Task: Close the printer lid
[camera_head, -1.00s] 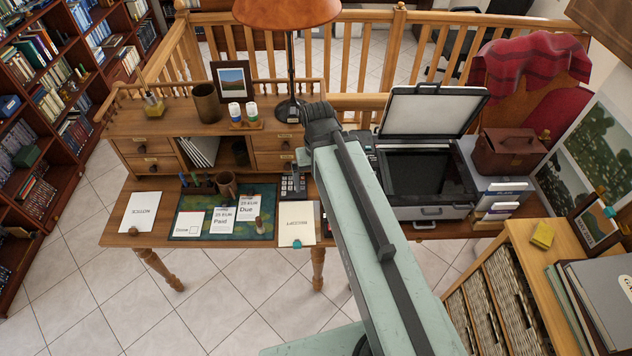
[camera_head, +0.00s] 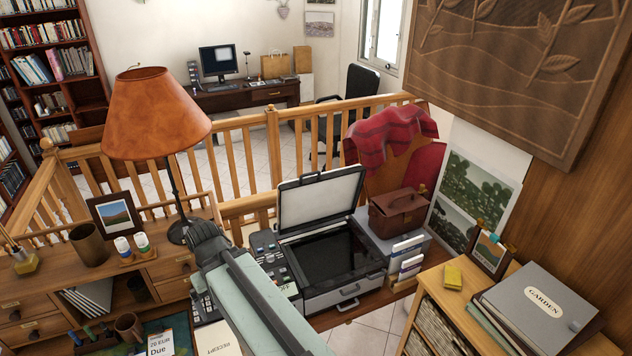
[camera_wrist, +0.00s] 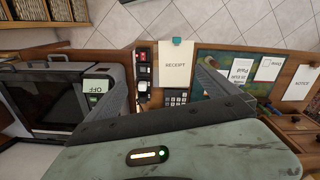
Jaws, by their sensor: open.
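The printer (camera_head: 345,292) stands on the desk right of my arm in the head view. Its lid (camera_head: 320,199) is raised, standing up at the back and leaning slightly back, with the pale underside facing me. The dark scanner glass (camera_head: 333,257) is bare. In the wrist view the printer (camera_wrist: 42,100) is at the left, with a small panel reading OFF (camera_wrist: 98,88) partly behind a finger. My gripper (camera_wrist: 162,68) is open and empty over the desk beside the printer, apart from the lid. In the head view my arm hides the gripper.
A lamp (camera_head: 157,115) stands left of the printer. A wooden railing (camera_head: 240,160) runs behind. A receipt (camera_wrist: 176,66) and a calculator (camera_wrist: 176,97) lie near my gripper.

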